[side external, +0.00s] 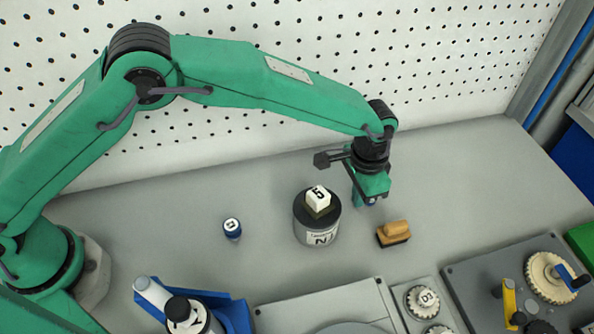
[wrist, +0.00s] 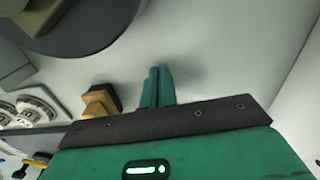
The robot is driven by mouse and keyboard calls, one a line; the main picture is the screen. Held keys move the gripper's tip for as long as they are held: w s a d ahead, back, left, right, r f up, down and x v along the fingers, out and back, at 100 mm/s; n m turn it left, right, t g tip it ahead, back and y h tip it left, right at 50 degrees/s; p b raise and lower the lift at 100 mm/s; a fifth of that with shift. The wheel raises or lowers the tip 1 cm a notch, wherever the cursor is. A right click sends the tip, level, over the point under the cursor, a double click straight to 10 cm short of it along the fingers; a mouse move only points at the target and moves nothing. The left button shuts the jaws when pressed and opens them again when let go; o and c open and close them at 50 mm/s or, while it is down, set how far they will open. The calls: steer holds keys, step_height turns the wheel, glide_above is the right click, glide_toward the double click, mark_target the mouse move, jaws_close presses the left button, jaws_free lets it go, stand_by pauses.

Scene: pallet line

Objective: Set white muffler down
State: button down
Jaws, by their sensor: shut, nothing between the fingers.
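My gripper (side external: 365,203) is shut and empty, low over the grey table to the right of a labelled canister. In the wrist view its green fingers (wrist: 157,84) are together with nothing between them. A small white block marked 5 (side external: 318,198) sits on a dark pad on top of the grey canister (side external: 317,229); I cannot tell whether this block is the white muffler. In the wrist view the canister's dark round top (wrist: 85,40) is at the upper left, apart from my fingers.
A wooden-handled brush (side external: 393,232) lies right of my gripper. A blue holder (side external: 236,312) with white cylinders and grey panels with dials (side external: 422,300) line the front. The table's back right is clear.

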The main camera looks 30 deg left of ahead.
steer(key=shift+w+d, duration=0.1)
stand_by(0.4)
steer(key=shift+w+d, duration=2.4)
steer(key=shift+w, duration=0.3)
steer(key=shift+s+a, duration=0.1)
steer(key=shift+a, duration=0.05)
steer(key=shift+s+a, duration=1.1)
steer(key=shift+s, duration=0.2)
step_height(320, 180, up, 10)
steer(key=shift+s+a+r, duration=0.1)
